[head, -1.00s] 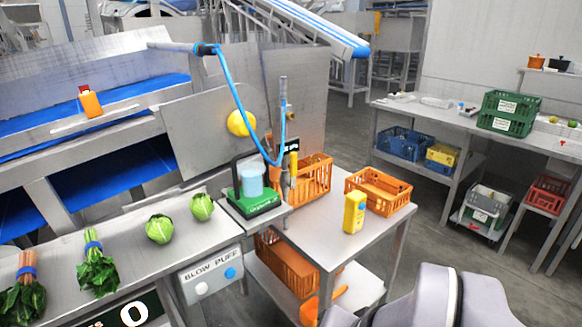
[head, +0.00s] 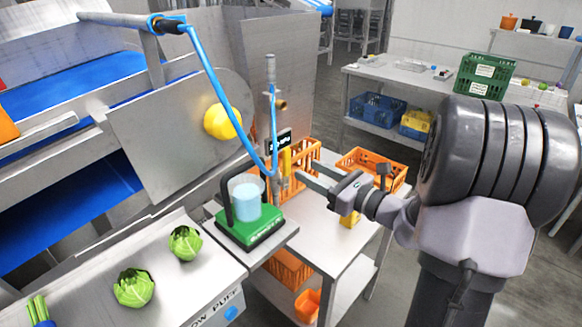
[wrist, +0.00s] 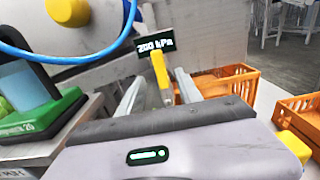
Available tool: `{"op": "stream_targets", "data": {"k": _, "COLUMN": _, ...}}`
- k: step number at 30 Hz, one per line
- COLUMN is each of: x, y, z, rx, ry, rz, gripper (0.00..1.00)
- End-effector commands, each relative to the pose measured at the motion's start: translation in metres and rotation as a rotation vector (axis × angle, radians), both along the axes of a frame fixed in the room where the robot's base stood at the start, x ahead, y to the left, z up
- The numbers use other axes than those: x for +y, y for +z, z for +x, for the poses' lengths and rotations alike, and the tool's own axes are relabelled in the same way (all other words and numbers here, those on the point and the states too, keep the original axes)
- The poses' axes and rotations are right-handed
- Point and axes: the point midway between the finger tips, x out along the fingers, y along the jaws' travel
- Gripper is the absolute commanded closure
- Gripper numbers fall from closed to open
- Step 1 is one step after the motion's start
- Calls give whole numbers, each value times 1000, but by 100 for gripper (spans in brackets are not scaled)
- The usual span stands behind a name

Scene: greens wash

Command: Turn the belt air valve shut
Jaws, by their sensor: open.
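The belt air valve's yellow lever (head: 286,162) stands close to upright on the thin metal pipe (head: 270,105), below a small dark display. In the wrist view the lever (wrist: 160,70) appears between my two fingers, ahead of my palm. The display (wrist: 155,47) there seems to read 200 kPa. My gripper (head: 306,171) is open and empty, its fingers pointing left at the lever from the right. It also shows in the wrist view (wrist: 157,88). I cannot tell whether a finger touches the lever.
A blue hose (head: 215,85) loops down to the pipe. A green scale (head: 250,228) with a cup of light-blue liquid (head: 246,196) stands left of the valve. Orange crates (head: 372,163) sit behind and beside my gripper. A yellow knob (head: 222,121) is on the metal plate.

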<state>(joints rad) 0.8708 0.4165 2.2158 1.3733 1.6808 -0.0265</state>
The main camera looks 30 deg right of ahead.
Motion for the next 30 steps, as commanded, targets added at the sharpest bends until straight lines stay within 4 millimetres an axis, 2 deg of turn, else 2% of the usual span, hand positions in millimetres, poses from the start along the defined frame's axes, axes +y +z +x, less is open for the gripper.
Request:
{"op": "stream_targets", "data": {"k": 3, "x": 12, "y": -2, "z": 28, "rx": -1, "ry": 6, "rz": -2, "gripper": 58}}
{"op": "stream_targets", "data": {"k": 7, "x": 18, "y": -1, "z": 48, "rx": -1, "ry": 3, "rz": -2, "gripper": 58}}
{"op": "stream_targets", "data": {"k": 12, "x": 21, "y": 0, "z": 57, "rx": 1, "ry": 1, "rz": 0, "gripper": 58}}
{"op": "stream_targets", "data": {"k": 18, "x": 21, "y": 0, "z": 57, "rx": 1, "ry": 1, "rz": 0, "gripper": 58}}
{"op": "stream_targets", "data": {"k": 19, "x": 21, "y": 0, "z": 57, "rx": 1, "ry": 1, "rz": 0, "gripper": 60}}
{"op": "stream_targets", "data": {"k": 25, "x": 21, "y": 0, "z": 57, "rx": 1, "ry": 1, "rz": 0, "gripper": 99}}
{"op": "stream_targets", "data": {"k": 30, "x": 21, "y": 0, "z": 57, "rx": 1, "ry": 1, "rz": 0, "gripper": 100}}
